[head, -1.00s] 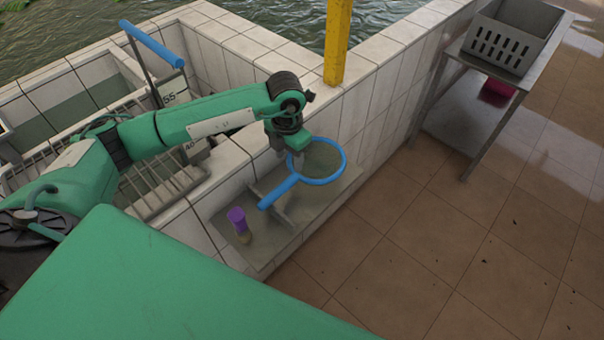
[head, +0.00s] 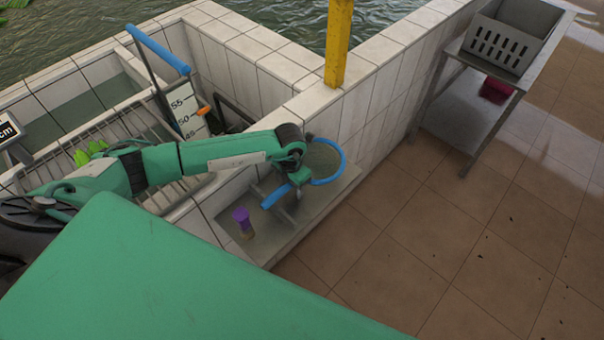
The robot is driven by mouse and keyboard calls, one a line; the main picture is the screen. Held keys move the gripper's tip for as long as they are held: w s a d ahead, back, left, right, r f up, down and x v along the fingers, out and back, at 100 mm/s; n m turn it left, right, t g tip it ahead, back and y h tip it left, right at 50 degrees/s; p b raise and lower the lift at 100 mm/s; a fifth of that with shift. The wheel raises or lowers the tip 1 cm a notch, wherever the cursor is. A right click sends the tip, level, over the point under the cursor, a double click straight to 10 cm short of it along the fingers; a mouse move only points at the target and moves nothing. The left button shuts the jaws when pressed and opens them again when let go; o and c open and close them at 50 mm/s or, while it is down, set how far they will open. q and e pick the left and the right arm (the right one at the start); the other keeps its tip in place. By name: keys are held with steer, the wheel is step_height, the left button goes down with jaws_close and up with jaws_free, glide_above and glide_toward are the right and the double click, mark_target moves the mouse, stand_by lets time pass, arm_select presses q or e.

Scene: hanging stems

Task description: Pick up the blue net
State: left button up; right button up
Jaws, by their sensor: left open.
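The blue net (head: 342,168) lies on a grey ledge against the tiled wall. Its round hoop points to the upper right and its handle (head: 272,197) to the lower left. My left gripper (head: 298,184) is open and low over the net, where hoop and handle meet. My wrist hides that part of the net and most of the fingers, so I cannot tell whether they touch it. My right gripper is out of view.
A purple-topped container (head: 242,221) stands on the grey ledge (head: 290,236), near the net's handle. A tiled wall (head: 372,115) with a yellow post (head: 338,42) rises behind. A grey crate (head: 505,45) sits on a side table. The tiled floor at right is open.

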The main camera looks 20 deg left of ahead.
arm_select(q)
steer(key=c, duration=1)
jaws_close()
steer(key=shift+r, duration=0.1)
